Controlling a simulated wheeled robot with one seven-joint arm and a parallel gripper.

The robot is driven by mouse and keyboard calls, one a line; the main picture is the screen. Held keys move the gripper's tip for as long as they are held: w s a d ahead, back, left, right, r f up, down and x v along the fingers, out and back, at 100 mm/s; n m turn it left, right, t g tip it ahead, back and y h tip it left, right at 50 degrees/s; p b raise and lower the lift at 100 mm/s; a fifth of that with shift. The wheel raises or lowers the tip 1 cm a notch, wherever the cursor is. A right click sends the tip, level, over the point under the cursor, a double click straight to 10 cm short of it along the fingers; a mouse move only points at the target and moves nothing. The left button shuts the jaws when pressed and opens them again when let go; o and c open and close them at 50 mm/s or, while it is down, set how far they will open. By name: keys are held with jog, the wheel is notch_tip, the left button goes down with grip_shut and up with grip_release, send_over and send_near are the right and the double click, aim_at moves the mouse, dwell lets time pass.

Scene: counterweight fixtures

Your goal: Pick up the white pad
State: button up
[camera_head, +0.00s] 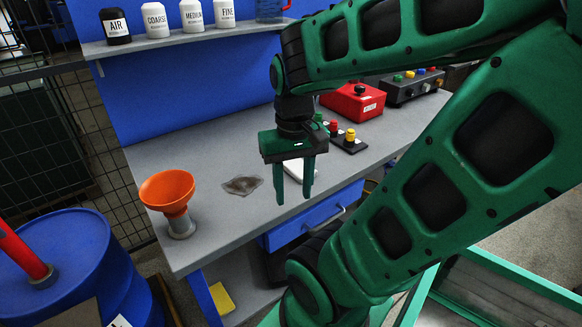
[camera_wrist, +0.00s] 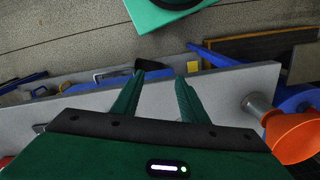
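A flat white thing, likely the white pad (camera_head: 296,170), lies on the grey bench top behind my gripper in the head view. The fingers cover part of it, so its full outline is hidden. My gripper (camera_head: 294,196) points down over the front part of the bench, its two green fingers apart with nothing between them. In the wrist view my gripper (camera_wrist: 158,78) also shows open and empty, and I cannot make out the pad there.
An orange funnel (camera_head: 168,190) stands at the bench's left end, also seen in the wrist view (camera_wrist: 294,136). A dark stain-like patch (camera_head: 242,185) lies left of my gripper. A red box (camera_head: 352,102) and a button block (camera_head: 346,138) stand behind. A blue drawer (camera_head: 310,218) is below the front edge.

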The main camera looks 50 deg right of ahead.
jog(key=o, duration=0.7)
jog(key=shift+d+r, duration=0.5)
jog(key=shift+r, duration=0.2)
jog(key=r+n, duration=0.2)
jog(key=n, duration=0.2)
send_over(294, 163)
notch_tip(294, 163, down, 5)
jog(key=shift+w+f, duration=0.15)
jog(key=shift+d+f, duration=0.15)
jog(key=shift+f, duration=2.5)
